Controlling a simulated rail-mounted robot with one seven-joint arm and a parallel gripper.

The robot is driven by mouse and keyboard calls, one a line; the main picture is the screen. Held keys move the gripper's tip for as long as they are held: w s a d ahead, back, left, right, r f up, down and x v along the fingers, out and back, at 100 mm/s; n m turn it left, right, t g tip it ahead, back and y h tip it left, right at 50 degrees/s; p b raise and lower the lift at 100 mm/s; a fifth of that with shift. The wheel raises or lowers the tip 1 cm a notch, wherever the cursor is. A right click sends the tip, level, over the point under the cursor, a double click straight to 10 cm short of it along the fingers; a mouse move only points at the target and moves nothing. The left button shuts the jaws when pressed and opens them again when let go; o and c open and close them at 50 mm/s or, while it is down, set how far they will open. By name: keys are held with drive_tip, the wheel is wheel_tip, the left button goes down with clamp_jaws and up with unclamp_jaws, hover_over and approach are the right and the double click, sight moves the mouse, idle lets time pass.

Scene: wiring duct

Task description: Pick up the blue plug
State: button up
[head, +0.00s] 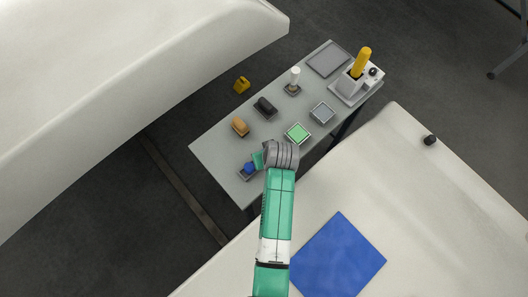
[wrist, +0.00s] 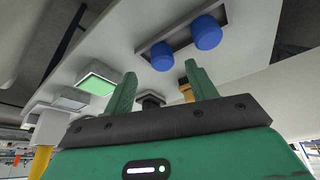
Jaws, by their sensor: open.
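The blue plug (head: 249,168) sits in a small dark holder at the near left end of the grey table. In the wrist view, two blue rounded parts show on a grey plate, the larger (wrist: 207,33) to the right of the smaller (wrist: 162,57). I cannot tell whether they are one piece. My gripper (wrist: 160,68) is open, with nothing visible between its green fingers. The blue parts appear beyond the fingertips, apart from them. In the head view my gripper (head: 257,160) is just right of the plug, and my wrist hides most of it.
On the grey table (head: 215,150) stand an orange-brown block (head: 240,126), a black block (head: 265,107), a white cylinder (head: 295,76), a green square (head: 298,132), a grey square (head: 322,112) and a yellow-handled device (head: 361,63). A yellow object (head: 242,85) lies beyond the table's left edge.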

drive_tip(key=b+x, duration=0.1)
drive_tip(key=x, duration=0.3)
drive_tip(key=shift+w+a+f, duration=0.15)
drive_tip(key=shift+a+f, duration=0.05)
drive_tip(key=shift+f, duration=0.05)
drive_tip(key=c, duration=1.1)
drive_tip(key=shift+o, duration=0.2)
drive_tip(key=shift+r, duration=0.15)
